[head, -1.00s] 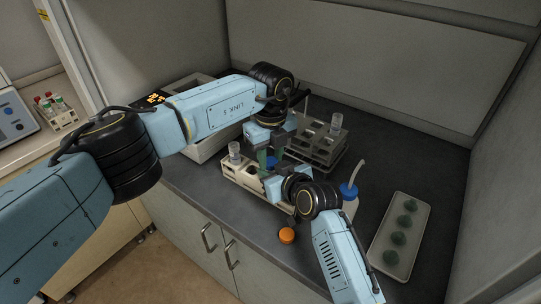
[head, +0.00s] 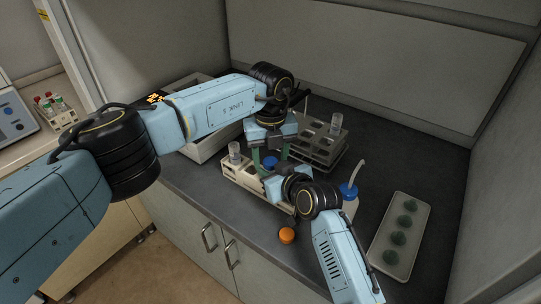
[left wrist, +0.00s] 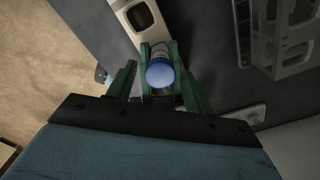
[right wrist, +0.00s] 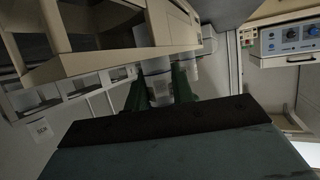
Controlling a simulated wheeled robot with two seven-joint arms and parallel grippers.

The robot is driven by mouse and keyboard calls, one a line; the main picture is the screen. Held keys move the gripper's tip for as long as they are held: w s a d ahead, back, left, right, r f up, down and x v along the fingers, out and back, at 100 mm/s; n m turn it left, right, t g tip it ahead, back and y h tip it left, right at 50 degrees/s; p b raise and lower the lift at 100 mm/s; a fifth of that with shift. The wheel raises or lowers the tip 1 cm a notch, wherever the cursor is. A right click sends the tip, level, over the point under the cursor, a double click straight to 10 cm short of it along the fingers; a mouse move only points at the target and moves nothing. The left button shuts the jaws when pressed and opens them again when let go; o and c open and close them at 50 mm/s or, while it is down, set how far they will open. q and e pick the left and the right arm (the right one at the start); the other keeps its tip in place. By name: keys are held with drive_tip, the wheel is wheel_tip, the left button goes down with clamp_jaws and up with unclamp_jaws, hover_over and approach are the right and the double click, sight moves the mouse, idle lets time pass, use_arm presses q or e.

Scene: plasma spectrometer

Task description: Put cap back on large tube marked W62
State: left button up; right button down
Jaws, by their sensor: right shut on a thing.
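A blue cap (head: 270,162) shows between my left gripper's fingers in the head view. In the left wrist view the blue cap (left wrist: 160,74) lies between the spread green fingers, over the tube's top; how firmly it sits I cannot tell. My left gripper (head: 269,155) is open above the cream rack. My right gripper (head: 274,184), low at the rack's right end, is mostly hidden in the head view. In the right wrist view my right gripper (right wrist: 160,88) is shut on the large tube (right wrist: 157,80). Its marking is unreadable.
The cream rack (head: 240,179) holds another clear tube (head: 234,150). A grey rack (head: 322,152) stands behind. To the right are a blue-topped wash bottle (head: 349,200) and a tray (head: 379,256) of green items. An orange cap (head: 287,236) lies near the counter's front edge.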

use_arm(q)
drive_tip(key=shift+r, duration=2.3)
drive_tip(key=shift+r+n, duration=1.7)
drive_tip(key=shift+n, duration=0.1)
wheel_tip(320, 180, down, 8)
drive_tip(key=shift+f, duration=0.1)
